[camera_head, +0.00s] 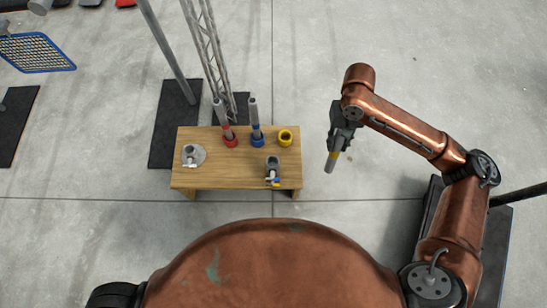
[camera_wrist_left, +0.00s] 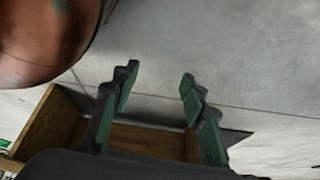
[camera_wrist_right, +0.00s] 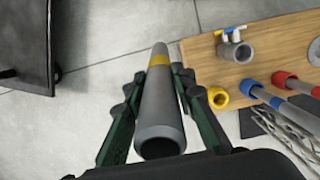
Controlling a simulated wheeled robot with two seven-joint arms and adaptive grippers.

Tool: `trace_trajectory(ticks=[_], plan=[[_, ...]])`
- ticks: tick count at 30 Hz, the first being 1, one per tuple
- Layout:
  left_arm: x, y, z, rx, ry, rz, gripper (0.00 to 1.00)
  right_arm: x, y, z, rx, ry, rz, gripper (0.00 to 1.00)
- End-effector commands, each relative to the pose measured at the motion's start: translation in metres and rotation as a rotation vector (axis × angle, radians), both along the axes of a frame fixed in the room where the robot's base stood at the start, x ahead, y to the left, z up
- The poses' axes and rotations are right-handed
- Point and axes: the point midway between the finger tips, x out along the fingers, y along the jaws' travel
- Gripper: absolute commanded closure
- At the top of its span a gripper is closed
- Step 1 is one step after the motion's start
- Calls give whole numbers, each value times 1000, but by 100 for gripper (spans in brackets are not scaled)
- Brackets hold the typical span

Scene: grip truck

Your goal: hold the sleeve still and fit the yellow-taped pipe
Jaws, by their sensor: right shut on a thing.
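My right gripper (camera_head: 338,134) is shut on the grey yellow-taped pipe (camera_head: 330,163), held off the table's right side. In the right wrist view the pipe (camera_wrist_right: 160,105) lies between the fingers (camera_wrist_right: 155,100), its yellow band towards the far end. A short grey sleeve (camera_head: 272,162) with a blue and yellow handle stands at the table's front right; it also shows in the right wrist view (camera_wrist_right: 235,52). Another grey fitting (camera_head: 190,152) sits on a round plate at the left. My left gripper (camera_wrist_left: 157,85) is open and empty, seen only in the left wrist view.
The wooden table (camera_head: 225,175) also holds a yellow ring holder (camera_head: 286,137), empty, and red (camera_head: 230,140) and blue (camera_head: 257,139) holders with grey pipes standing in them. A pole and truss rise behind. The floor around my right gripper is clear.

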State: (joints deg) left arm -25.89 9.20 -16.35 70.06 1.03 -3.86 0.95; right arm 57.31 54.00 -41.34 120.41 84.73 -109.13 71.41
Motion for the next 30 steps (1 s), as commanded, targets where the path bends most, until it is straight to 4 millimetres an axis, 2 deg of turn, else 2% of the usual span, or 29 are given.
trace_trajectory(ticks=[1, 10, 15, 18, 21, 24, 30], plan=[[1, -5, -15, -11, -14, -5, 60, 1, 0, -41, 0, 30, -1, 100], [46, -38, -16, -91, -167, -20, 60, -1, -2, -171, -1, 129, -3, 100], [68, -57, -9, -141, -244, -21, 60, -5, -2, -244, 0, 183, -3, 100], [80, -67, -3, -170, -283, -18, 60, -8, -2, -280, 0, 208, -3, 100], [90, -74, 5, -193, -316, -14, 60, -10, -2, -307, -1, 225, -4, 100], [98, -78, 13, -209, -340, -11, 60, -12, -2, -323, -1, 235, -4, 100], [106, -84, 22, -222, -364, -9, 60, -14, -2, -338, 0, 245, -3, 100]])
